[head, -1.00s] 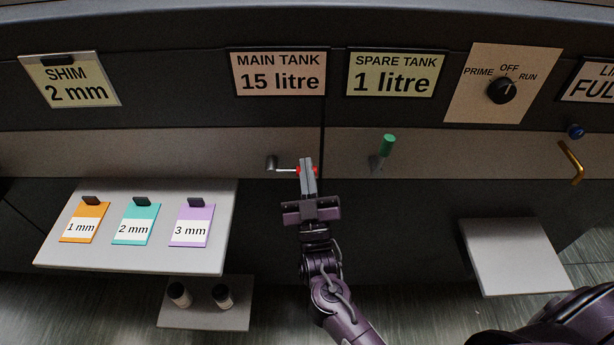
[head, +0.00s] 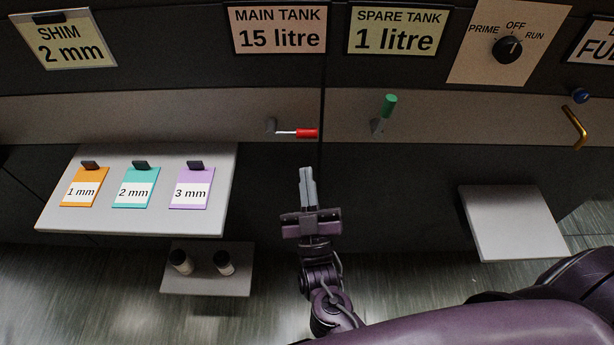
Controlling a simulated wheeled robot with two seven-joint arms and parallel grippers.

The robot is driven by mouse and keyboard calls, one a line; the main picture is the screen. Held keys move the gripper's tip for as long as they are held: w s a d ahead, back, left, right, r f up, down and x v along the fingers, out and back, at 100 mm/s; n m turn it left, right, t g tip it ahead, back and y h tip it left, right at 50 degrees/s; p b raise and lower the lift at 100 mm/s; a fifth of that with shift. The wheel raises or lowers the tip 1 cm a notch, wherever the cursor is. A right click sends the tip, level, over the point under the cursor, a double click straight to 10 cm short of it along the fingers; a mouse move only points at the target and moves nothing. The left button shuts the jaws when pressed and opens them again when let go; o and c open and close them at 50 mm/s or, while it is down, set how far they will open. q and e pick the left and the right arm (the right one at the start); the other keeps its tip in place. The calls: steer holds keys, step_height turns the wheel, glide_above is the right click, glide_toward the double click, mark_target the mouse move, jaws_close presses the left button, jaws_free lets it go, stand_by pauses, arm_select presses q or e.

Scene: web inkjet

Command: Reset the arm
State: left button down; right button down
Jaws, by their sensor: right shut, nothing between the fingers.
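My right gripper (head: 308,188) is shut and empty in the middle of the head view. It points up toward the machine front, below and apart from a red-tipped lever (head: 306,133). The lever lies level, its red end pointing right, under the main tank sign (head: 279,28). A green-tipped lever (head: 389,106) stands nearly upright under the spare tank sign (head: 397,30). My right arm comes up from the lower right. My left gripper is not in view.
A shelf at left (head: 135,216) holds orange (head: 82,190), teal (head: 134,190) and purple (head: 191,190) shim tags. A lower shelf (head: 205,287) holds two small dark bottles. An empty shelf (head: 515,235) is at right. A rotary knob (head: 507,49) and brass handle (head: 574,127) are at upper right.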

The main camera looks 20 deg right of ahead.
steer(key=s+f+n+g+y+p, duration=0.1)
steer(key=s+f+g+y, duration=0.35)
steer(key=f, duration=1.15)
steer(key=s+f+n+g+y+p, duration=0.15)
steer(key=f+g, duration=0.55)
steer(key=f, duration=0.9)
steer(key=s+d+f+g, duration=0.3)
steer(key=s+f, duration=0.3)
steer(key=s, duration=0.3)
steer(key=s+d+f+m+g+h+p, duration=0.1)
steer(key=s+d+f+g, duration=0.3)
steer(key=s, duration=0.5)
steer(key=s+d+f+g+h+p, duration=0.1)
steer(key=s+d+f+g, duration=0.2)
steer(key=s+f, duration=0.6)
steer(key=shift+s+d+g, duration=0.2)
steer(key=shift+d+g, duration=0.15)
steer(key=shift+g, duration=0.5)
